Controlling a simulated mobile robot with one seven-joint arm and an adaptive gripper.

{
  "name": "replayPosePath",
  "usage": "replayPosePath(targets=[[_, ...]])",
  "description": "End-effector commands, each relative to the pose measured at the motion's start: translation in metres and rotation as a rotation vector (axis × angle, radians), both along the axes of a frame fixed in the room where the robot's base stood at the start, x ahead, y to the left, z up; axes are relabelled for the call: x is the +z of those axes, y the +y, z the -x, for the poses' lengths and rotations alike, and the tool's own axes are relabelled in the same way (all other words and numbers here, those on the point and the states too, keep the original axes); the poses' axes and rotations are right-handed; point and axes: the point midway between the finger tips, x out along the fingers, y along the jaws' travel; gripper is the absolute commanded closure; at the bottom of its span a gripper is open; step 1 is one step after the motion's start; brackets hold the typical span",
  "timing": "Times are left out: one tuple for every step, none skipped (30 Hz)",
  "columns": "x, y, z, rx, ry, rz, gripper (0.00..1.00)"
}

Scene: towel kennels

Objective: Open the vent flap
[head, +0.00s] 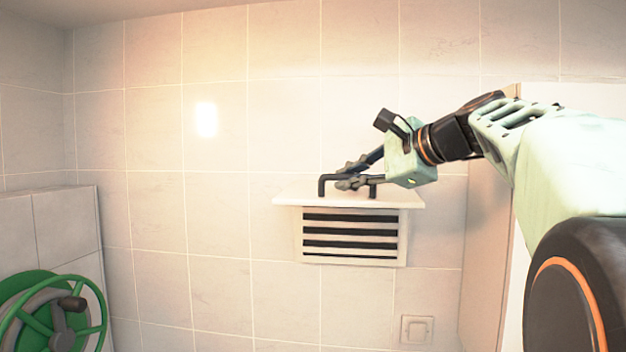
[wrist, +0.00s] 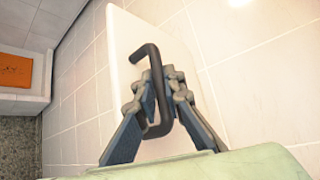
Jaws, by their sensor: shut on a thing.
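The white vent flap (head: 300,197) is swung up and stands out from the tiled wall, close to level, above the vent. Below it the vent's dark slats (head: 350,237) are uncovered in their pale frame. A black bar handle (head: 322,187) rises from the flap's upper face. My gripper (head: 352,178) is shut on the handle, coming from the right. In the wrist view the fingers (wrist: 160,78) close around the middle of the handle (wrist: 147,50), with the white flap (wrist: 122,52) behind it.
A green wheel-like reel (head: 52,315) stands at the lower left beside a low tiled wall (head: 50,225). A wall switch (head: 416,330) sits below and right of the vent. An orange item (wrist: 15,70) lies at the wrist view's left. The wall left of the vent is clear.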

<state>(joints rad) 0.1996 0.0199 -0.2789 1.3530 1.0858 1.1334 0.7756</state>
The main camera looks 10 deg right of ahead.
Motion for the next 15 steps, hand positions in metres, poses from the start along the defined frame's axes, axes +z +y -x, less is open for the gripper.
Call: replayPosePath(targets=[[0.0009,0.0001,-0.0001,0.0,-0.002,0.001,1.0],[0.0008,0.0001,0.0,0.0,-0.002,0.001,1.0],[0.0008,0.0002,-0.0001,0.0,-0.002,0.001,1.0],[0.0007,0.0001,-0.0001,0.0,-0.002,0.001,1.0],[0.0007,0.0002,0.0,0.0,-0.002,0.001,1.0],[0.0007,0.0001,-0.0001,0.0,-0.002,0.001,1.0],[0.0006,0.0001,0.0,0.0,-0.002,0.001,1.0],[0.0006,0.0001,0.0,0.0,-0.002,0.001,0.9],[0.0005,0.0002,-0.0001,0.0,-0.002,0.001,0.86],[0.0005,0.0002,-0.0001,0.0,-0.002,0.001,0.82],[0.0004,0.0001,-0.0001,0.0,-0.002,0.001,0.79],[0.0003,0.0001,-0.0001,0.0,-0.002,0.001,0.75],[0.0003,0.0001,-0.0001,0.0,-0.002,0.001,0.73],[0.0002,0.0001,0.0,0.0,-0.001,0.0,0.73],[0.0001,0.0001,0.0,0.0,-0.001,0.0,0.73]])
